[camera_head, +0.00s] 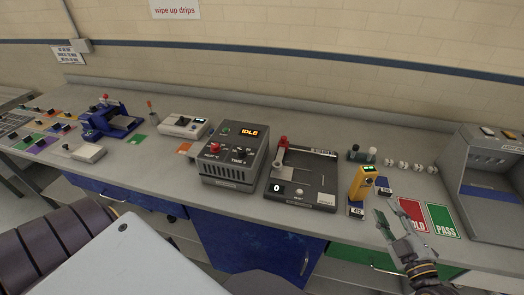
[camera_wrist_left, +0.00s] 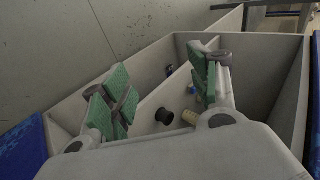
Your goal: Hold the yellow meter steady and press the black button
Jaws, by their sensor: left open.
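Red and green PASS cards (camera_head: 443,220) lie right of the meter, before a grey booth (camera_head: 490,165). A black-topped device (camera_head: 303,178) and the IDLE control box (camera_head: 233,155) stand to its left. Small parts, including a black spool (camera_wrist_left: 164,116), lie in the bin.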

